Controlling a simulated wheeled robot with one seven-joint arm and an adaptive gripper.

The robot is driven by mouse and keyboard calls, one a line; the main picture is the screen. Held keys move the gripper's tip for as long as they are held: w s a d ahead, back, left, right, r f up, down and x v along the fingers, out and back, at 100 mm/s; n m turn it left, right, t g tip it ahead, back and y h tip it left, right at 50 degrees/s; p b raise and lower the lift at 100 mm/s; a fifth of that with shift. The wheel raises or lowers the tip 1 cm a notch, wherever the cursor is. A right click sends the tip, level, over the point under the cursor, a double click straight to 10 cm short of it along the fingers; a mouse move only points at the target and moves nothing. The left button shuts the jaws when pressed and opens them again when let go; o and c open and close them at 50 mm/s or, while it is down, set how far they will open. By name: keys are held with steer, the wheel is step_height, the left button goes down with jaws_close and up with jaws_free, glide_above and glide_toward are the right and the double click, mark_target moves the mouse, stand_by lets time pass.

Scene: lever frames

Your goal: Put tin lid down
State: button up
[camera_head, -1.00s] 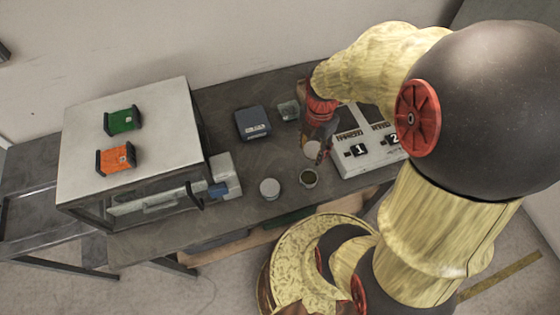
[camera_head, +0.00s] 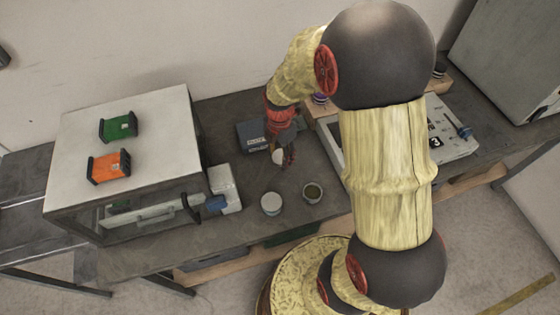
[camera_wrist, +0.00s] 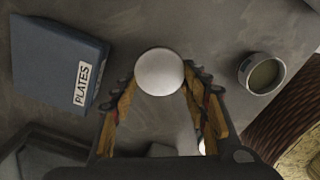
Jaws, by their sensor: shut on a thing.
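My gripper (camera_head: 282,158) is shut on a round white tin lid, held above the table in front of the blue PLATES box. In the wrist view, the lid (camera_wrist: 160,72) sits between the fingertips of my gripper (camera_wrist: 163,88). An open tin (camera_head: 313,192) with greenish-brown contents stands on the table, in front and to the right of my gripper. It also shows at the right of the wrist view (camera_wrist: 262,73). A second tin (camera_head: 271,204) with a pale top stands to its left. The lid is apart from both tins.
The blue PLATES box (camera_head: 252,136) lies behind and left of my gripper; it is large in the wrist view (camera_wrist: 58,58). A white-topped cabinet (camera_head: 75,140) and a small white-and-blue unit (camera_head: 222,188) stand left. My arm partly hides a numbered panel (camera_head: 455,138). Bare table surrounds the tins.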

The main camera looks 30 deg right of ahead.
steer(key=shift+f+b, duration=0.3)
steer(key=shift+f, duration=1.15)
steer(key=shift+f, duration=0.1)
steer(key=shift+f, duration=0.1)
steer(key=o, duration=0.9)
step_height(320, 180, up, 13)
steer(key=p, duration=0.4)
step_height(320, 180, up, 14)
steer(key=m+t, duration=0.3)
steer(key=m, duration=0.8)
glide_above(280, 158)
steer(key=s+a, duration=0.5)
steer(key=s, duration=0.2)
steer(key=shift+s+a+r+m+t, duration=0.5)
steer(key=shift+s+r+m, duration=0.4)
steer(key=shift+s+m, duration=0.65)
steer(key=shift+s+a+r+m+t, duration=0.35)
steer(key=shift+s+a+r+m, duration=0.35)
steer(key=shift+s+m, duration=0.9)
steer(key=shift+s+a+r+m+t, duration=0.45)
steer(key=shift+s+r+m, duration=0.7)
steer(key=shift+m, duration=0.7)
